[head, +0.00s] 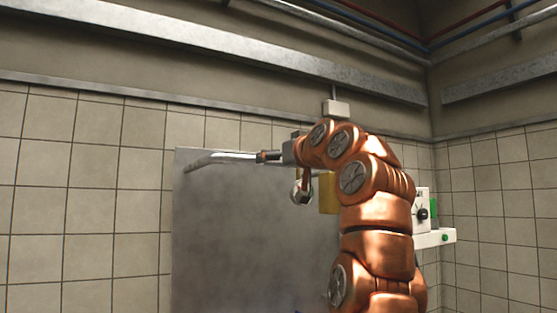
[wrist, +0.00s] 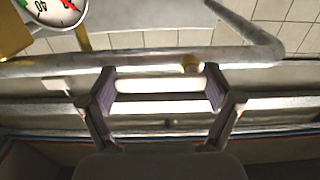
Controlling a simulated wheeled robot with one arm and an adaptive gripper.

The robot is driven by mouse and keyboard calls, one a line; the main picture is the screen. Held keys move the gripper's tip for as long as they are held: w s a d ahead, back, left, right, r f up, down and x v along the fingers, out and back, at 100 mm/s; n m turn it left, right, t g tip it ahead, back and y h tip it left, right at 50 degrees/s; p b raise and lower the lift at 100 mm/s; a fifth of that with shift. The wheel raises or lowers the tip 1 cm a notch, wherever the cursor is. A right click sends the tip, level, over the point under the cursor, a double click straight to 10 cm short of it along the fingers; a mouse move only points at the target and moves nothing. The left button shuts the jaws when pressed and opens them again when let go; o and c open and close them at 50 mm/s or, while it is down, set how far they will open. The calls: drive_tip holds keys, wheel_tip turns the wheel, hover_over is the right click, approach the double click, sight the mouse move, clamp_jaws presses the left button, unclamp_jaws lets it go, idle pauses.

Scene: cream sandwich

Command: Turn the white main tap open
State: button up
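In the head view my gripper (head: 266,157) is at the left end of my copper arm, up by a grey metal pipe (head: 218,157). In the wrist view the pipe (wrist: 130,62) runs across just past the fingertips, with a small brass fitting (wrist: 190,67) on it.
A round gauge (wrist: 45,8) is at the wrist view's top left. In the head view, a grey panel (head: 240,240) stands before the tiled wall. A white shelf (head: 433,239) bears a box with a black knob (head: 422,213). A yellow part (head: 328,193) is behind my arm.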

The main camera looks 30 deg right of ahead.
drive_tip(key=c, duration=1)
